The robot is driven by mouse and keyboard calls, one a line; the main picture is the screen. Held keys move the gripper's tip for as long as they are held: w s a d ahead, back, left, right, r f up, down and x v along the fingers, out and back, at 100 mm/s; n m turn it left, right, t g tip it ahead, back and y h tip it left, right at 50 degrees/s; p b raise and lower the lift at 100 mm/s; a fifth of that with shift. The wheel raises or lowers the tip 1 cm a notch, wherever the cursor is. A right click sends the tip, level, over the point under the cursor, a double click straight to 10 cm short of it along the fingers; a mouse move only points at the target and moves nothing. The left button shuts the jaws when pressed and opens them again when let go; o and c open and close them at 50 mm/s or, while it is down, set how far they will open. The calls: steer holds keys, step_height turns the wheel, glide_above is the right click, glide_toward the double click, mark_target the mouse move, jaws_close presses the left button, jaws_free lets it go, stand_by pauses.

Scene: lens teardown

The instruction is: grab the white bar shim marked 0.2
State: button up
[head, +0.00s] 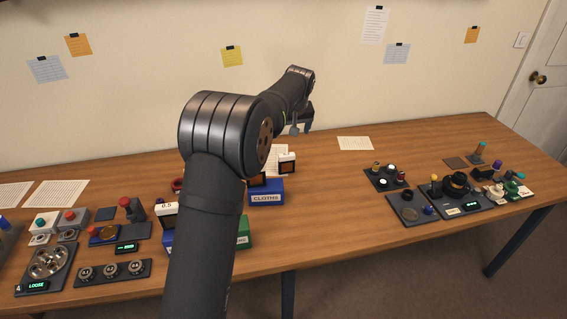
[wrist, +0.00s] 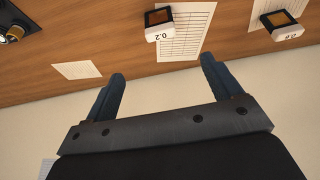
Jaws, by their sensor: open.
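The white bar shim marked 0.2 (wrist: 159,35) shows at the top middle of the wrist view, its number upside down, with a dark block with an orange-brown face behind it. In the head view a white bar (head: 287,157) over a similar dark block, just right of my arm, appears to be the same shim; its mark is not legible there. My gripper (wrist: 162,68) is open with nothing between its fingers. The shim is beyond the fingertips, apart from them. In the head view my gripper (head: 301,127) is high near the wall, above the shim.
Another white marked bar (wrist: 290,33) is at the wrist view's upper right. A bar marked 0.5 (head: 167,208) stands left of my arm. A blue CLOTHS box (head: 266,197) is below the shim. Lens parts (head: 455,187) crowd the right; bare table lies between.

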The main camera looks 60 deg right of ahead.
mark_target(287, 156)
steer(key=x, duration=1.3)
steer(key=shift+s+d, duration=0.2)
steer(key=shift+w+a+x, duration=0.1)
steer(key=shift+x, duration=1.35)
steer(key=shift+w+a+x, duration=0.1)
steer(key=shift+x, duration=1.3)
steer(key=shift+c, duration=0.4)
steer(key=c, duration=1)
